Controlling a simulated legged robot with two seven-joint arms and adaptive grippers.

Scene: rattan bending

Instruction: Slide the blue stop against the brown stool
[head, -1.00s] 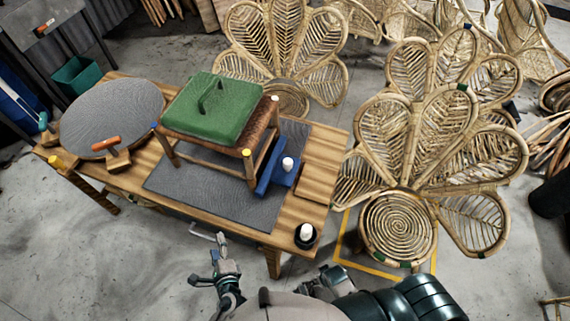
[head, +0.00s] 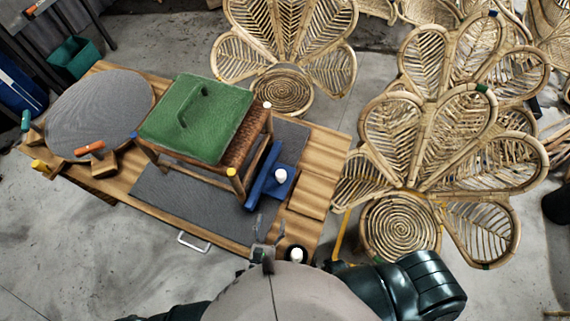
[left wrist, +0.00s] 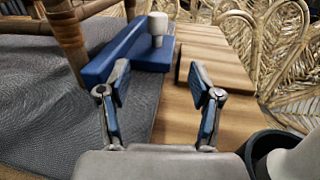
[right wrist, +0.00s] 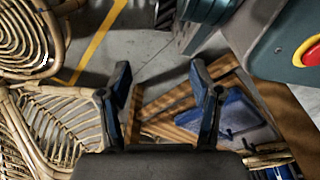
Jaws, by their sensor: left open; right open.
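The brown stool (head: 250,138) stands on a grey mat on the bench, with a green cushion (head: 190,120) on its seat. The blue stop (head: 262,180), a long bar with a base and white knob, lies right of the stool. In the left wrist view the stop (left wrist: 110,57) lies beside a stool leg (left wrist: 66,38); I cannot tell whether they touch. My left gripper (head: 264,246) is over the bench's front edge, open and empty, nearer me than the stop. It also shows in the left wrist view (left wrist: 160,84). My right gripper (right wrist: 161,76) is open and empty, away from the stop.
A dark cup with a white top (head: 296,254) stands close right of my left gripper. A flat wooden block (head: 308,196) lies right of the stop. A round grey disc (head: 100,112) and an orange-handled tool (head: 92,150) are left. Rattan chairs (head: 402,232) stand right of the bench.

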